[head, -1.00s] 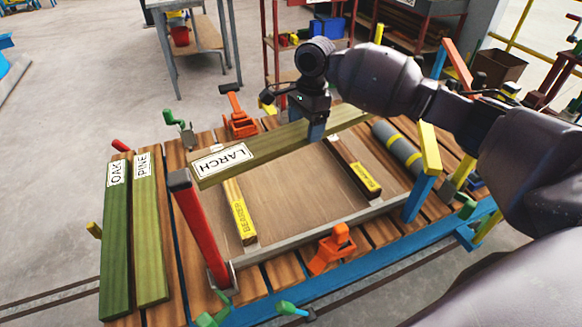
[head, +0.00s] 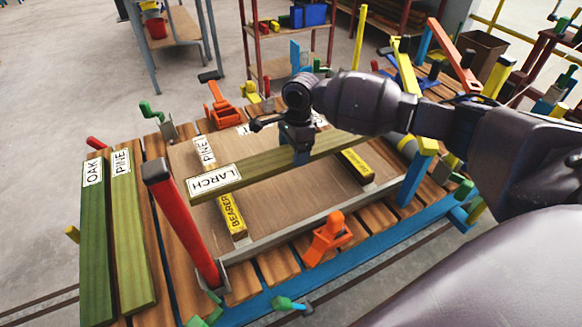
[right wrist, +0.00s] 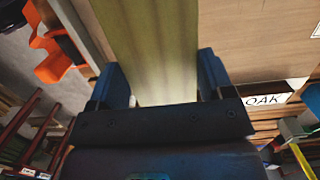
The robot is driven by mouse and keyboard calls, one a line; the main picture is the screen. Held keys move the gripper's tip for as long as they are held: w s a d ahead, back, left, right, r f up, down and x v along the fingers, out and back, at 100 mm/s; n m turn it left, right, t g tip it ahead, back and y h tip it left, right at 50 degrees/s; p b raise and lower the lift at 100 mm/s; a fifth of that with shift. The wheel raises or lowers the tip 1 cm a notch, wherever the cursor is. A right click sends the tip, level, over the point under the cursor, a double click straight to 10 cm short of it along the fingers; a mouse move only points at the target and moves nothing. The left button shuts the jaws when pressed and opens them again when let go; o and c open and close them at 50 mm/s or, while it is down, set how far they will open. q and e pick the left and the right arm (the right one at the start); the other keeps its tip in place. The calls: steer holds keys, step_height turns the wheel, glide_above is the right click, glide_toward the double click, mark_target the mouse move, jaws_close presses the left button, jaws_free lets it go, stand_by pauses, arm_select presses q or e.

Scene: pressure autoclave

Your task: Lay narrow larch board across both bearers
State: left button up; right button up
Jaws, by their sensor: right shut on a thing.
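The larch board (head: 255,170), greenish with a white LARCH label at its left end, is held by my right gripper (head: 296,156) near its middle. In the right wrist view the board (right wrist: 145,45) lies between the two blue fingers of the gripper (right wrist: 162,88). The board spans over the left bearer (head: 235,218) and the right bearer (head: 357,163), both with yellow labelled ends, and hides their middle parts. I cannot tell whether it touches them. My left gripper is not in view.
Oak (head: 93,240) and pine (head: 130,235) boards lie at the slatted table's left. A red post (head: 183,225) stands beside the larch board's left end; a blue-yellow post (head: 418,172) stands right. An orange clamp (head: 328,238) is in front. Another PINE label (head: 203,151) shows behind.

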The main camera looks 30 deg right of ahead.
steer(key=shift+f, duration=0.4)
step_height(320, 180, down, 5)
steer(key=shift+f+b, duration=0.1)
steer(key=shift+b, duration=0.75)
steer(key=shift+f, duration=0.3)
steer(key=shift+r, duration=0.15)
steer(key=o, duration=1.3)
steer(key=shift+f, duration=0.2)
steer(key=shift+c, duration=0.2)
steer(key=shift+o, duration=0.3)
steer(key=shift+r, duration=0.3)
steer(key=r+p, duration=0.1)
steer(key=r, duration=0.2)
steer(key=r+p, duration=0.1)
steer(key=r, duration=0.2)
steer(key=d+r+p, duration=0.1)
steer(key=r, duration=0.3)
steer(key=shift+d+r, duration=0.1)
steer(key=shift+s+d+r+p, duration=0.1)
steer(key=shift+r+p, duration=0.2)
steer(key=shift+r, duration=0.35)
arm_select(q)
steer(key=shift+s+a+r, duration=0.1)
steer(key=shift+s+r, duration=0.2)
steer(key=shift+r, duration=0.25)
